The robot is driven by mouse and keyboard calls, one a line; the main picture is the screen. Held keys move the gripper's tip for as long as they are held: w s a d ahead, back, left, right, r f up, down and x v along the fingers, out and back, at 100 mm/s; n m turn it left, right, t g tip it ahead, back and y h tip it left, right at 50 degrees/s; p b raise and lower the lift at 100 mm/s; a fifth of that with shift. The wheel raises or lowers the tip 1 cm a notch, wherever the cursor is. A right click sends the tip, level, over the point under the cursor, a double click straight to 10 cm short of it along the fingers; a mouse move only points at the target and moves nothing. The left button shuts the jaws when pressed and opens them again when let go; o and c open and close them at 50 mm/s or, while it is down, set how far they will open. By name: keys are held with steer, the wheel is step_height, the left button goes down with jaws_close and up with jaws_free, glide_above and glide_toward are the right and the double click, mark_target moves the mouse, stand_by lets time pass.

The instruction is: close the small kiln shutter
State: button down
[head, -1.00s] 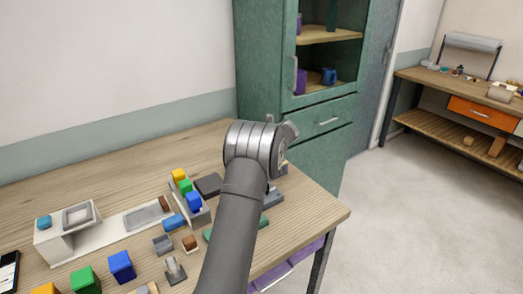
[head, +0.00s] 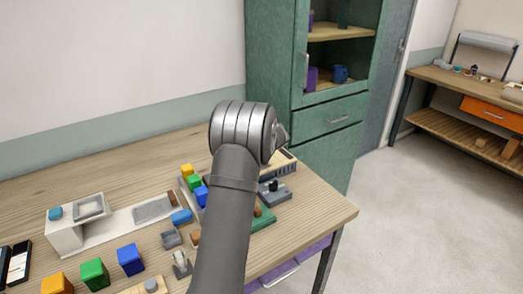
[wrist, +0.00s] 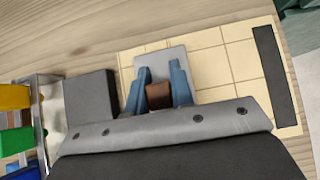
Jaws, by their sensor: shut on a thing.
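In the wrist view, a flat grey plate (wrist: 160,60), which looks like the kiln shutter, lies on a cream tiled slab. A brown block (wrist: 159,96), apparently its handle, is between the two blue-grey fingers of my gripper (wrist: 160,93). The fingers are shut on it. A dark grey block (wrist: 91,98) stands just left of the plate and fingers, with a narrow gap. The lower part of the plate is hidden by the fingers and gripper body. In the head view my own wrist hides the fingers and most of the kiln.
The tiled slab (wrist: 225,60) is bare right of the plate, up to a dark bar (wrist: 272,75). Left of the dark block is a rack with coloured blocks (wrist: 15,140). In the head view a grey base with a black knob (head: 273,191) stands right of my arm.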

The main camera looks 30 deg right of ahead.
steer(key=shift+a, duration=0.3)
steer(key=c, duration=1.2)
jaws_free()
steer(key=shift+c, duration=0.2)
steer(key=shift+s+d+r, duration=0.1)
steer(key=shift+s+r, duration=0.15)
steer(key=v, duration=1.6)
steer(key=shift+s+r, duration=0.25)
steer(key=shift+r, duration=0.05)
steer(key=x, duration=1.7)
steer(key=shift+w+f, duration=0.15)
steer(key=shift+f, duration=0.05)
